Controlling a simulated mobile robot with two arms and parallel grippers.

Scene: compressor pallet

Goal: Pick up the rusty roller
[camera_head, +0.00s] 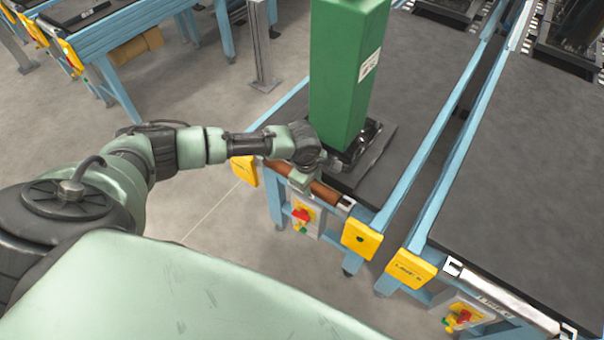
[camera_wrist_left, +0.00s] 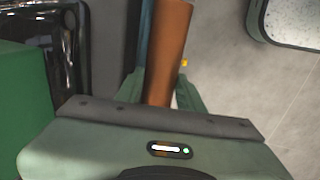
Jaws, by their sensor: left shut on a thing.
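The rusty roller (camera_head: 325,193) is an orange-brown cylinder at the near end of the conveyor, below the tall green compressor column. In the left wrist view the roller (camera_wrist_left: 167,50) runs up between the fingers. My left gripper (camera_head: 303,180) is at the roller in the head view, and part of the roller is hidden behind it. In the left wrist view my left gripper (camera_wrist_left: 160,92) has a finger on each side of the roller and is shut on it. I cannot tell whether the roller is clear of its seat. My right gripper is not in view.
The green column (camera_head: 345,75) stands on a black base (camera_head: 358,150) on the dark conveyor belt (camera_head: 420,75), close to my left gripper. Yellow end caps (camera_head: 361,238) and a switch box (camera_head: 306,214) are near the roller. Grey floor (camera_head: 225,215) is open to the left.

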